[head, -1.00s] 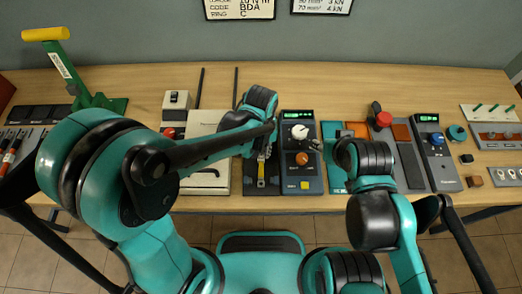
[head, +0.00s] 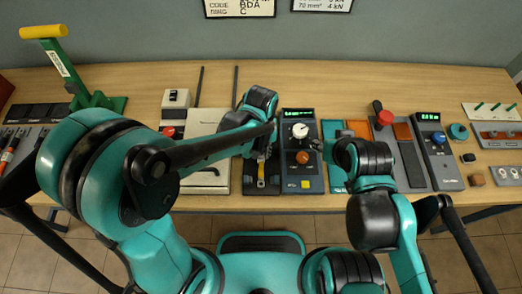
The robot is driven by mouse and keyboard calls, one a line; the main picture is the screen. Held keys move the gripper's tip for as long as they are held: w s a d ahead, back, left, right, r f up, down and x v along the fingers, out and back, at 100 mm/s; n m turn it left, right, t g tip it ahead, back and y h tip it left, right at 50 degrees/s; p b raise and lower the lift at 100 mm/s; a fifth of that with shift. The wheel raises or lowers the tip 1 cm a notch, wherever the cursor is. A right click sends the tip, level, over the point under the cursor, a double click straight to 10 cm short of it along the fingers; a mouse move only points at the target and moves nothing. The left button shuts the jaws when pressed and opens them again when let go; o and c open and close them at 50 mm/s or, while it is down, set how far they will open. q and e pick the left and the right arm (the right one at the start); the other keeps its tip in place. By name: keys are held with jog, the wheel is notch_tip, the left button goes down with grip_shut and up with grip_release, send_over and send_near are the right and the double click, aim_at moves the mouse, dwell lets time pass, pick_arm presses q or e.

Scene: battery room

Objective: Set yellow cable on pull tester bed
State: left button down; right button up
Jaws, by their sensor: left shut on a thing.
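My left gripper (head: 262,148) is over a dark fixture (head: 262,190) left of the middle of the bench. It is shut, and the arm hides most of what it holds. A short yellow piece (head: 261,172) shows just below its fingers, at the fixture; I cannot tell for sure that it is the yellow cable. The pull tester, with a green display and blue knob (head: 437,139), stands at the right. Its grey bed (head: 411,166) lies on its left side. My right gripper (head: 318,146) is beside the dark control box, small and partly hidden by its arm.
The dark control box (head: 304,178) has a white knob and an orange knob. A beige box (head: 205,123) stands left of the fixture. A green lever press (head: 95,100) and a cable rack are at the far left. Small blocks (head: 476,180) lie at the right.

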pick_arm(q)
jog(key=c, duration=1.3)
grip_release()
jog(key=shift+r, duration=0.1)
notch_tip(320, 180, up, 12)
jog(key=s+a+t, duration=0.2)
jog(key=a+t, duration=0.1)
jog(key=a, duration=0.6)
jog(key=s+a+t, duration=0.3)
jog(key=a+t, duration=0.1)
jog(key=a, duration=0.4)
jog(key=shift+a+r, duration=0.4)
jog(key=shift+r, duration=0.05)
